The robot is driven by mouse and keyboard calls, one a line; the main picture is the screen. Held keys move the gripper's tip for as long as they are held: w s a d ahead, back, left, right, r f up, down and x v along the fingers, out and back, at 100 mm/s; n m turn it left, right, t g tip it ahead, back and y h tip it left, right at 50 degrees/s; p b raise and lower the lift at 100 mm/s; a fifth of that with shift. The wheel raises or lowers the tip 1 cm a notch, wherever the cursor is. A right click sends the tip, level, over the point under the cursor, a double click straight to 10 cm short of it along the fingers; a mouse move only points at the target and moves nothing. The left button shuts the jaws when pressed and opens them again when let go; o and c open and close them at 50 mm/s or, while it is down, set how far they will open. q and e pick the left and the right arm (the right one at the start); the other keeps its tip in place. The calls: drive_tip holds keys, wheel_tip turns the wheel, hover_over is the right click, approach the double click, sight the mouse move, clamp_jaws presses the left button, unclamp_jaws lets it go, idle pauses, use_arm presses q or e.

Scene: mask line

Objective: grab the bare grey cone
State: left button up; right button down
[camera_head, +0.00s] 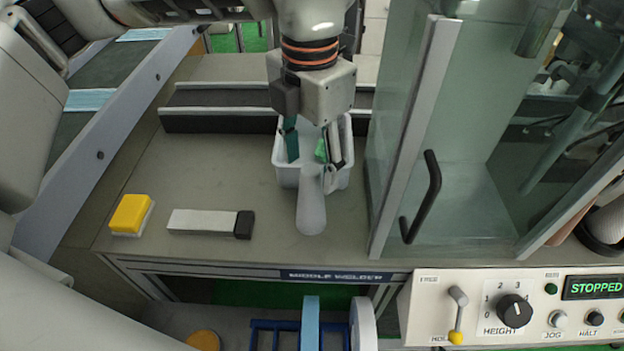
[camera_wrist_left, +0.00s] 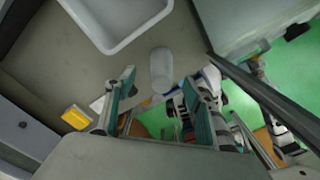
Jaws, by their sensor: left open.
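The bare grey cone (camera_head: 311,205) stands on the bench in the head view, in front of the white bin. Its upper part is close to my left gripper's far finger in the picture. My left gripper (camera_head: 314,150) is open and points down over the white bin, with nothing between its fingers. In the left wrist view, the cone (camera_wrist_left: 162,70) shows pale in the gap ahead of the teal-padded fingers of the gripper (camera_wrist_left: 160,95). I cannot tell whether anything touches it. My right gripper is not in view.
A yellow block (camera_head: 130,213) and a grey bar with a black end (camera_head: 205,222) lie to the left. A glass guard with a black handle (camera_head: 428,197) stands right. A control panel (camera_head: 480,308) is in front.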

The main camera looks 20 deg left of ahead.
sight(311, 195)
use_arm(q)
drive_tip(key=shift+w+f, duration=0.1)
drive_tip(key=shift+f, duration=0.15)
drive_tip(key=shift+s+f, duration=0.25)
drive_tip(key=shift+f, duration=0.95)
wheel_tip(311, 195, down, 5)
drive_tip(key=shift+s+d+r, duration=0.1)
drive_tip(key=shift+d, duration=0.05)
drive_tip(key=shift+c, duration=0.5)
drive_tip(key=c, duration=1.1)
